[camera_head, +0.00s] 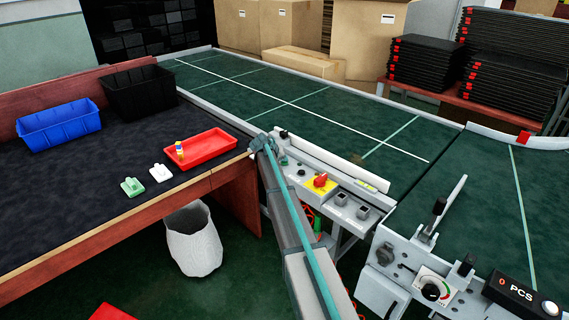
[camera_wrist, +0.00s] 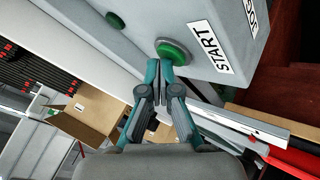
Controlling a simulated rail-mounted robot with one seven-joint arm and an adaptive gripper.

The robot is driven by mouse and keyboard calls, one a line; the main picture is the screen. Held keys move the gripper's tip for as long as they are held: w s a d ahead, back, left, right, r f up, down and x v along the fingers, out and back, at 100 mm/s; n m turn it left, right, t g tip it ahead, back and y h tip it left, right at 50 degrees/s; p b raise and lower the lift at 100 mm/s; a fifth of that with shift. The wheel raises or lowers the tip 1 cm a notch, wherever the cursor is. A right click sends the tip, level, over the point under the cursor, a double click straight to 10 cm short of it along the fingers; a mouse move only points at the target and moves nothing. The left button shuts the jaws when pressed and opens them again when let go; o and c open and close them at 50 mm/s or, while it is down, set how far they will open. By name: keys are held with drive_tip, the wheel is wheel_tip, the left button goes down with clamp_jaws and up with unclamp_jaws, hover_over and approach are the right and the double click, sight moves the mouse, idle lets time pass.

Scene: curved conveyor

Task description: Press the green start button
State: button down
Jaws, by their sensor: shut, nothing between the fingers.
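The green start button (camera_wrist: 172,52) shows in the wrist view on a grey control box (camera_wrist: 218,75), beside a white START label (camera_wrist: 210,47). My gripper (camera_wrist: 159,66) is shut and empty, with its fingertips just below the button and overlapping its lower edge. I cannot tell whether they touch it. In the head view my gripper (camera_head: 262,143) is at the conveyor's near edge, beside the table corner. The button cannot be made out there.
A red tray (camera_head: 200,148) lies on the dark table left of my gripper. A panel with a red knob on yellow (camera_head: 320,181) lies to the right. The green conveyor (camera_head: 300,100) is clear.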

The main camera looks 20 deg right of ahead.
drive_tip(key=shift+r, duration=0.1)
idle(0.4)
drive_tip(key=shift+r, duration=0.7)
drive_tip(key=shift+r+p, duration=0.95)
drive_tip(key=shift+r, duration=1.55)
